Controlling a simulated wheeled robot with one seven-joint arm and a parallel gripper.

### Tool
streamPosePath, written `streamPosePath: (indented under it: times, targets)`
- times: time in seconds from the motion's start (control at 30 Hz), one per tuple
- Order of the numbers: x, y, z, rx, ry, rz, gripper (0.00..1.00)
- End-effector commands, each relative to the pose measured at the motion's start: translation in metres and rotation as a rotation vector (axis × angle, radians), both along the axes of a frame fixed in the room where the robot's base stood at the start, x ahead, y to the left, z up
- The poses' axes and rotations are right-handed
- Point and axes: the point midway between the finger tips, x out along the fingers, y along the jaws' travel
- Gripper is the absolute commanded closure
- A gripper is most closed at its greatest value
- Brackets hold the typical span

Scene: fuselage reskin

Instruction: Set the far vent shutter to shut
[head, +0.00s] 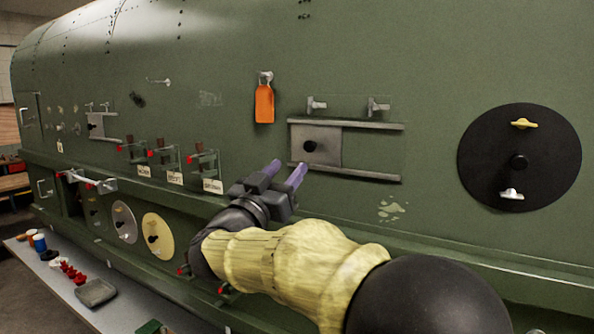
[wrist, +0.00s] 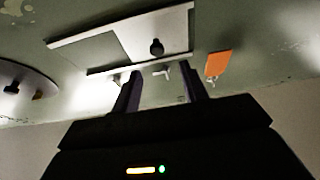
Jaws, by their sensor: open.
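Two sliding vent shutters show on the green fuselage side. The far one (head: 96,120) is small at the left in the head view, a grey plate with a dark knob at the left part of its rails. The nearer one (head: 325,135) is a grey plate at the left end of two long rails, with a black knob (head: 310,146). It also shows upside down in the wrist view (wrist: 172,28). My gripper (head: 285,172) is open and empty, just below and left of the nearer shutter. In the wrist view its two fingers (wrist: 163,90) stand apart, short of the panel.
An orange tag (head: 264,103) hangs above the nearer shutter, beside two grey latches (head: 347,105). A black disc (head: 520,158) with handles is at right. A bench (head: 60,300) with small parts stands lower left.

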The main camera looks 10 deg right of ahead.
Motion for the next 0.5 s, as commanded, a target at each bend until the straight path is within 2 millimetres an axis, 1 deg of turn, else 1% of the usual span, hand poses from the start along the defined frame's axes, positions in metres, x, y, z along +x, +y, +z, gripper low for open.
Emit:
streamPosePath:
  times: [0.03,0.3,0.4,0.5]
  targets:
    - [-0.007,0.008,-0.008,0.001,-0.001,0.005,0.56]
    - [-0.043,0.041,-0.028,0.000,0.000,0.005,0.56]
    - [-0.052,0.051,-0.033,0.000,-0.001,0.004,0.56]
    - [-0.059,0.056,-0.034,-0.001,-0.001,0.002,0.56]
